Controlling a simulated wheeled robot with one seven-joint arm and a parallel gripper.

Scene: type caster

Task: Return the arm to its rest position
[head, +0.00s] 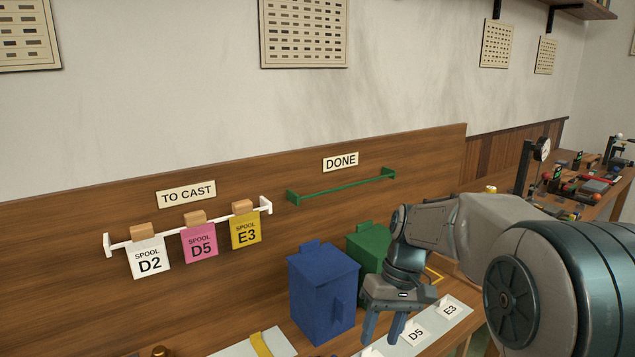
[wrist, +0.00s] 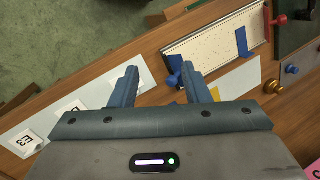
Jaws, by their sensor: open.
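In the wrist view the open fingers (wrist: 164,88) point down over the bench, beside a strip of white labels. The rest of my arm reaches in from the right of the head view and covers part of the bench.
A blue bin (head: 322,290) and a green bin (head: 369,247) stand left of my gripper. A white rail holds the D2 (head: 150,258), D5 (head: 199,242) and E3 (head: 245,231) cards. The green rail (head: 342,187) is empty. A label strip (head: 431,325) lies below my arm.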

